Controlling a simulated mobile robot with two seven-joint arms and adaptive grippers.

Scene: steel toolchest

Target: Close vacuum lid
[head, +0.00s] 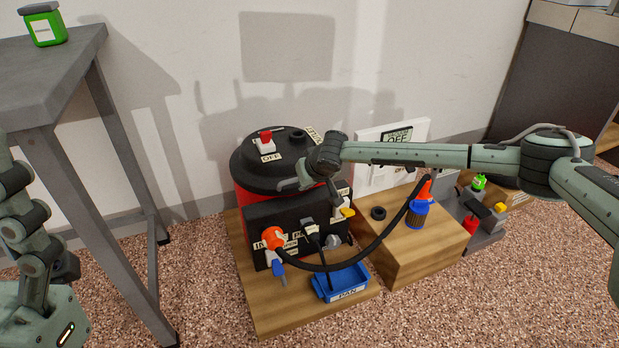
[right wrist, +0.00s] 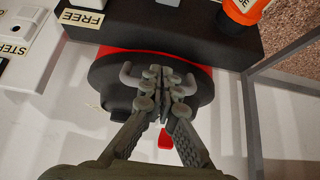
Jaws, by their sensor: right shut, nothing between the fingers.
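The vacuum has a red drum (head: 240,201) with a round black lid (head: 262,164) on top. The lid carries a red switch (head: 265,137) and labels, one reading OFF. The lid lies over the drum; I cannot tell whether it is fully seated. My right gripper (head: 302,183) is at the lid's front right edge, partly hiding it; contact is unclear. In the right wrist view, the right gripper (right wrist: 163,78) is shut and empty, its fingertips over the dark lid (right wrist: 201,93). The red drum (right wrist: 198,70) shows beyond. At left, only my left arm's links show.
A black panel (head: 262,218) with an orange hose connector (head: 272,237) stands before the drum. A blue pan (head: 342,284) lies in front. A wooden block (head: 400,265) and black hose are to the right. A grey table (head: 60,70) stands left.

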